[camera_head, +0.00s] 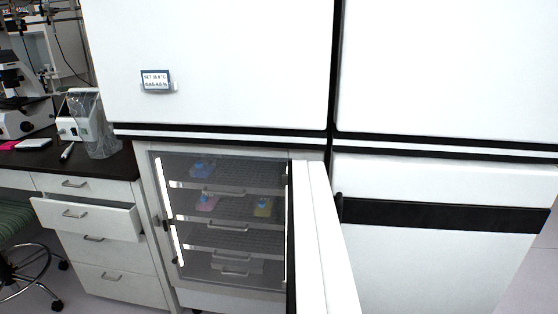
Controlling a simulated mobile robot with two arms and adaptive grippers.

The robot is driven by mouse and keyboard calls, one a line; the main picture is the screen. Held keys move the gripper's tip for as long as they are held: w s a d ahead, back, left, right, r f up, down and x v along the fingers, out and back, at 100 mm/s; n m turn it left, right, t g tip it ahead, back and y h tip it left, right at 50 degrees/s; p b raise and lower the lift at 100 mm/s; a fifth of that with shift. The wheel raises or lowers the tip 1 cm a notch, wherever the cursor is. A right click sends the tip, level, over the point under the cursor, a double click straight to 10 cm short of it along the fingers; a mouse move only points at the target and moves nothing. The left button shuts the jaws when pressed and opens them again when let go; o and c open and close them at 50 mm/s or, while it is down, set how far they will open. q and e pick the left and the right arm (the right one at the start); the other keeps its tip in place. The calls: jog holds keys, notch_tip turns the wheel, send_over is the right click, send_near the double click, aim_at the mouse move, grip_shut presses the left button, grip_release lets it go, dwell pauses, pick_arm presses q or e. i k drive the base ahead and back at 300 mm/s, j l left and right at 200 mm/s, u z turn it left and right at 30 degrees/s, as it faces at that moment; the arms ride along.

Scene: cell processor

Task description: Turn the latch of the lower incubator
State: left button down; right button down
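The lower incubator (222,300) stands in the middle of the view, with its white outer door (318,240) swung open toward me. Its inner glass door (225,240) looks shut across the shelves. A small dark fitting (165,223) on the left edge of the glass door looks like the latch; its turn angle is too small to read. Neither of my grippers is in view.
The upper incubator (220,65) has a small display. White cabinets with a black band (440,215) stand at the right. At the left, an open drawer (88,217) juts out under a dark bench (105,172), near a green stool (15,220).

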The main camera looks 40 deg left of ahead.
aim_at(166, 222)
jog(key=k+j+u, duration=0.15)
jog(key=j+u, duration=0.35)
jog(key=k+j+u, duration=0.1)
jog(key=j+u, duration=0.85)
